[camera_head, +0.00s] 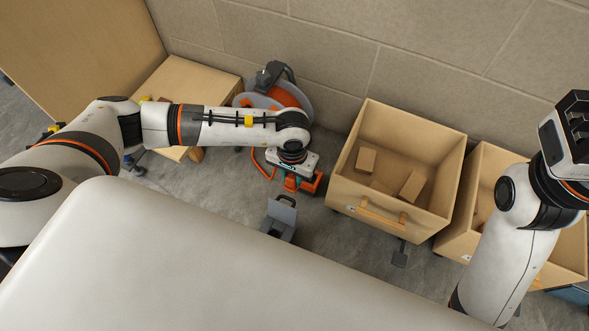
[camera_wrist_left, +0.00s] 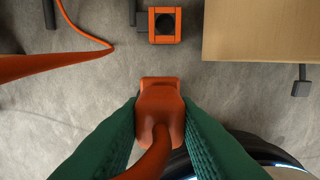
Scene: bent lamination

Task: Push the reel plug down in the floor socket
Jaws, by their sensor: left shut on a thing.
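My left gripper (camera_head: 290,184) points down near the floor, just left of an orange box (camera_head: 309,184). In the left wrist view its green fingers are shut on the orange reel plug (camera_wrist_left: 160,108), whose cable runs down the picture. An orange square box with a dark round opening (camera_wrist_left: 165,25), which looks like a socket, stands apart from the plug, above it in that view. The plug's lower end is hidden. The orange cable reel (camera_head: 285,95) stands by the wall, partly behind my left arm. My right gripper (camera_head: 572,122) is raised at the right edge; its jaws are unclear.
A wooden crate (camera_head: 348,190) with several blocks stands right of the gripper, with another crate (camera_head: 475,170) beside it. A grey object with a raised flap (camera_head: 281,215) stands on the floor in front. An orange cable (camera_wrist_left: 85,28) loops at left. Floor between is bare.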

